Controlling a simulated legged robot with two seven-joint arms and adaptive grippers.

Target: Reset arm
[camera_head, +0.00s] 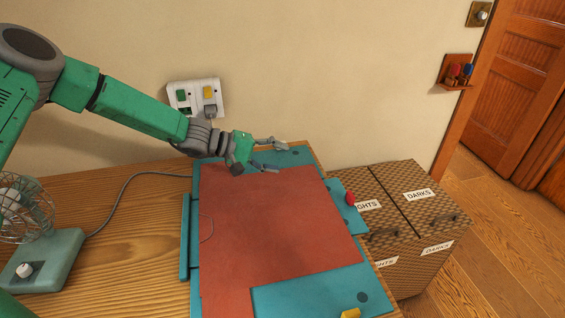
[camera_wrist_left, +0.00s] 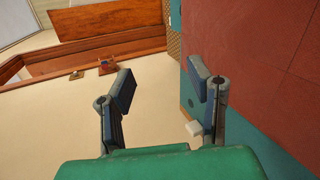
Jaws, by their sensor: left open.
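My left arm comes in from the left in the head view, with its green and grey links stretched over the wooden table. My left gripper (camera_head: 272,153) is open at the far edge of a teal board (camera_head: 310,290) that carries a large red sheet (camera_head: 270,225). In the left wrist view the two fingers of my left gripper (camera_wrist_left: 160,95) stand apart with nothing between them. The teal board (camera_wrist_left: 240,130) and red sheet (camera_wrist_left: 260,50) lie to their right. My right gripper is in neither view.
A wall outlet (camera_head: 196,98) with a plugged cord is behind the arm. A teal fan (camera_head: 40,255) stands at the table's left. Woven hampers (camera_head: 395,185) labelled DARKS and, partly hidden, "GHTS" stand right of the table. A wooden door (camera_head: 520,75) is at the far right, with clear floor before it.

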